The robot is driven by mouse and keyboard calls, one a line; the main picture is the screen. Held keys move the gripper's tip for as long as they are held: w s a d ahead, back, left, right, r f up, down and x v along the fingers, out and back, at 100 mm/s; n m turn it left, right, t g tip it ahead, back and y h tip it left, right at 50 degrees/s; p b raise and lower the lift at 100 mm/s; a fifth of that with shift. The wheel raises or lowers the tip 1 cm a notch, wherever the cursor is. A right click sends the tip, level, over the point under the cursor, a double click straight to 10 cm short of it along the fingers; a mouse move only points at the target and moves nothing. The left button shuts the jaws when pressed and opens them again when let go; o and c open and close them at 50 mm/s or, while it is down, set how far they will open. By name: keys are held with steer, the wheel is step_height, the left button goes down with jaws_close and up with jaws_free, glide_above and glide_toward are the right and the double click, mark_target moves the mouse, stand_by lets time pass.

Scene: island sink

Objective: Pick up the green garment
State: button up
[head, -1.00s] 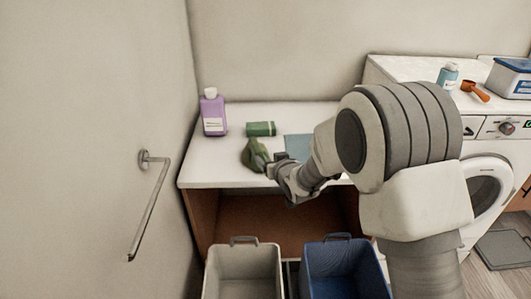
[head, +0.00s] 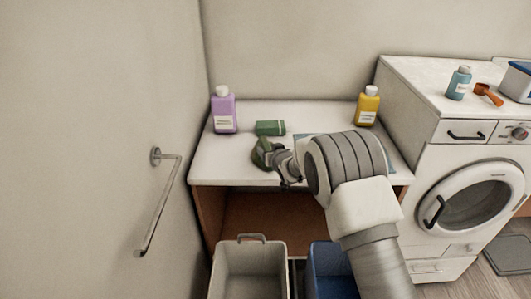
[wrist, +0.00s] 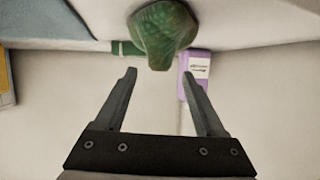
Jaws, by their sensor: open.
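The green garment (head: 261,153) is a crumpled, dark green bundle on the white counter, near its front left part. In the wrist view the garment (wrist: 160,35) lies straight ahead, centred, just beyond the fingertips. My gripper (head: 280,163) is close to the garment's right side in the head view, partly hidden by my own wrist. In the wrist view my gripper (wrist: 159,76) is open, with both fingers apart and nothing between them. I cannot tell whether a fingertip touches the cloth.
A green rolled or boxed item (head: 270,128) lies behind the garment. A purple bottle (head: 224,112) stands left and a yellow bottle (head: 367,106) back right. A blue flat sheet (head: 393,160) is partly behind my arm. Grey (head: 248,262) and blue (head: 328,272) bins stand below; a washer (head: 470,205) is right.

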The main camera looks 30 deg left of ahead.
mark_target(268, 148)
steer(key=shift+p+x, duration=0.3)
steer(key=shift+x, duration=2.15)
steer(key=shift+f, duration=0.15)
steer(key=shift+c, duration=0.4)
jaws_close()
